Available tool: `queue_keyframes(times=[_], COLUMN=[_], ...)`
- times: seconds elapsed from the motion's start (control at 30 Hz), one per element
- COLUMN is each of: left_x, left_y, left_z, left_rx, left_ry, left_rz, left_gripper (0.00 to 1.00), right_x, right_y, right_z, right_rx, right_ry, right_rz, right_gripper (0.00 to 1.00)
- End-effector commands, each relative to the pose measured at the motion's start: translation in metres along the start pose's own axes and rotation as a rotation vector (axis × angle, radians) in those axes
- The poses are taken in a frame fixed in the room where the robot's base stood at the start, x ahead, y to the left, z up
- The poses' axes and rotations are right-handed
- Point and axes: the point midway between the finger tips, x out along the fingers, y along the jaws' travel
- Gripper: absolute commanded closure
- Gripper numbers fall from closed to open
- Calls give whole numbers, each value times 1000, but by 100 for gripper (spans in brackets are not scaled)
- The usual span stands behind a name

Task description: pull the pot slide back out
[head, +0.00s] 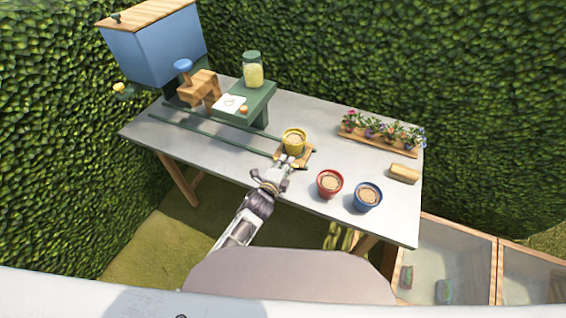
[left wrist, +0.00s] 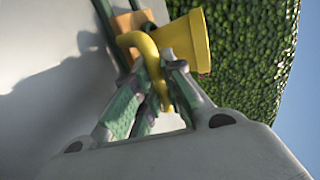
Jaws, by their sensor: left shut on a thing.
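The pot slide (head: 308,153) is a small wooden plate at the right end of two dark green rails (head: 225,143) on the grey table. A yellow pot (head: 293,141) filled with brown soil stands upright on it. My left gripper (head: 284,173) is at the slide's near side. In the left wrist view its fingers (left wrist: 157,82) are shut on the curved yellow handle (left wrist: 146,46) of the slide. The yellow pot (left wrist: 190,42) and part of the wooden plate (left wrist: 128,22) show just beyond the handle. My right gripper is not in view.
A red pot (head: 330,184) and a blue pot (head: 368,196) stand right of the slide. A flower tray (head: 375,146) is behind them. A blue hopper (head: 155,50), a wooden block stand (head: 199,87) and a green bench with a jar (head: 253,72) stand at the left and back.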

Motion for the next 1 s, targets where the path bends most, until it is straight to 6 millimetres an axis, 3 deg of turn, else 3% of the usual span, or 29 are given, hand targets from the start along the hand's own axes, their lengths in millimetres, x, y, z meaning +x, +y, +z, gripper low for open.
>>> queue_keyframes(times=[0.27,0.3,0.47,1.0], left_x=[-1,-1,-1,-2], left_y=[1,1,1,2], left_z=[-7,-7,-7,-6], left_rx=[-3,-3,-3,-3], left_ry=[10,10,10,9], left_rz=[1,1,1,3], left_gripper=[100,86,66,66], right_x=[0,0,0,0], right_y=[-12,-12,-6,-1], right_z=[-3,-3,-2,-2], right_rx=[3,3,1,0], right_ry=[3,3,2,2], right_rz=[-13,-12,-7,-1], right_gripper=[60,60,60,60])
